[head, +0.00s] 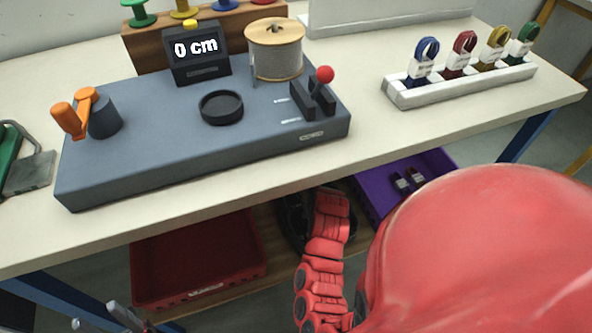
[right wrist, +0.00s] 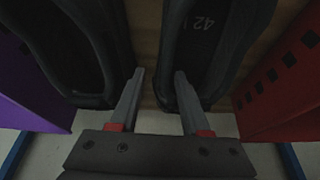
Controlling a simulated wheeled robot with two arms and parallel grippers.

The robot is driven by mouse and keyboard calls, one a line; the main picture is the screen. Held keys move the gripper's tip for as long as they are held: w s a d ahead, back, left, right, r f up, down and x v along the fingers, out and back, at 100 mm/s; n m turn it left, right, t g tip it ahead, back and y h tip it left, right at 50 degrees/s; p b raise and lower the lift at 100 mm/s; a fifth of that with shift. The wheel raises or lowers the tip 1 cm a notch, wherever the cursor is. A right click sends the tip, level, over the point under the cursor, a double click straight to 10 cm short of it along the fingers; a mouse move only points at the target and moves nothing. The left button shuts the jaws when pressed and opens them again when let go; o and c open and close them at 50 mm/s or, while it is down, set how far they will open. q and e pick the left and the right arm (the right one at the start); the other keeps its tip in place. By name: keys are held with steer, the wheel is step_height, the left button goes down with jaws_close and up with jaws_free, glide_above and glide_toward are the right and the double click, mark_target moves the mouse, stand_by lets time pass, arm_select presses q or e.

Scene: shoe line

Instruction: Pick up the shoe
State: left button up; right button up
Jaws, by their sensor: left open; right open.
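Two dark shoes lie side by side on the lower shelf in the right wrist view, a left one (right wrist: 72,45) and a right one (right wrist: 212,45) with the number 42 inside. In the head view a dark shoe (head: 292,222) shows partly under the table, mostly hidden by my red arm, which also hides the right gripper. My left gripper (head: 98,318) is open and empty at the bottom left, cut by the frame edge.
On the shelf, a red crate (head: 140,277) and a purple crate (head: 447,160) flank the shoes; the purple one holds small items. The tabletop (head: 365,130) overhangs them, bearing a winding device (head: 170,155) and a white rack (head: 440,92) of coloured lace bundles.

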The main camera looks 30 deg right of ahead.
mark_target(296, 214)
steer(key=x, duration=0.2)
steer(key=b+x, duration=0.1)
steer(key=x, duration=0.1)
steer(key=shift+w+d+f, duration=0.15)
steer(key=shift+w+f, duration=0.1)
steer(key=shift+w, duration=0.2)
jaws_close()
stand_by(1.0)
